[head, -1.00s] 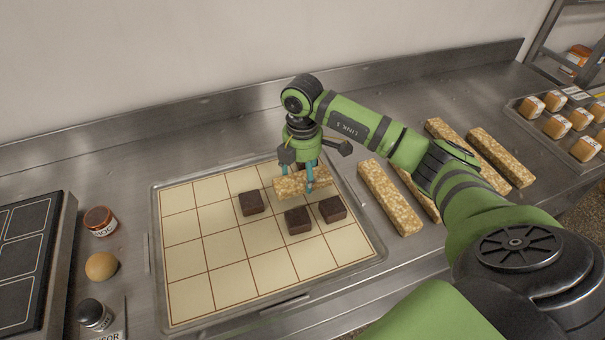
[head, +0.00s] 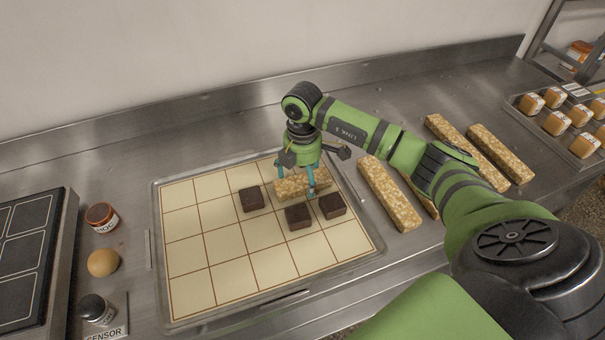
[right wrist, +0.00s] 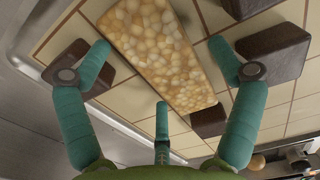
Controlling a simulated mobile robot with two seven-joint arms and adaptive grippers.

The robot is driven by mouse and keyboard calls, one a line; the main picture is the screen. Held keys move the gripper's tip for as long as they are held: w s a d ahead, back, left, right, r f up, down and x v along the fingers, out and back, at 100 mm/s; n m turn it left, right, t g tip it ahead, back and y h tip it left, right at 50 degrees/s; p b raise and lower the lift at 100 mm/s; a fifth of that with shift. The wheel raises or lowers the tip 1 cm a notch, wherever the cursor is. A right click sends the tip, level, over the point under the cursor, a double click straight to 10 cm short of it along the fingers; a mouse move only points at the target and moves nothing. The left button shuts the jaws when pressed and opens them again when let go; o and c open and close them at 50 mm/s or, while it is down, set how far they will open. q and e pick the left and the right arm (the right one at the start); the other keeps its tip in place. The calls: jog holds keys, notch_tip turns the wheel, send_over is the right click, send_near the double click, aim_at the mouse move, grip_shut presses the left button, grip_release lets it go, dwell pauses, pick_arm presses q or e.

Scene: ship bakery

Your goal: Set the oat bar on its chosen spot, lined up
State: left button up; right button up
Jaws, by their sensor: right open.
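The oat bar (head: 290,187) lies on the gridded cream mat (head: 232,281), across squares near its back right. It also shows in the right wrist view (right wrist: 160,50). My right gripper (head: 297,183) is open over the bar. In the right wrist view its teal fingers are spread, with a gap on both sides of the bar. Three dark brown blocks sit on the mat: one front left of the bar (head: 251,199), one in front (head: 298,217) and one at front right (head: 332,206). The fingers partly hide the bar. My left gripper is out of view.
Several long oat bars (head: 390,195) lie right of the mat. A tray of small wrapped cakes (head: 531,103) stands at the far right. A jar (head: 102,217), a round tan ball (head: 103,262) and a dark-lidded shaker (head: 95,309) stand left. The mat's front and left squares are bare.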

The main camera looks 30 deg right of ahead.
aim_at(303, 177)
notch_tip(303, 177, up, 12)
jog(key=b, duration=0.2)
jog(key=shift+r, duration=0.15)
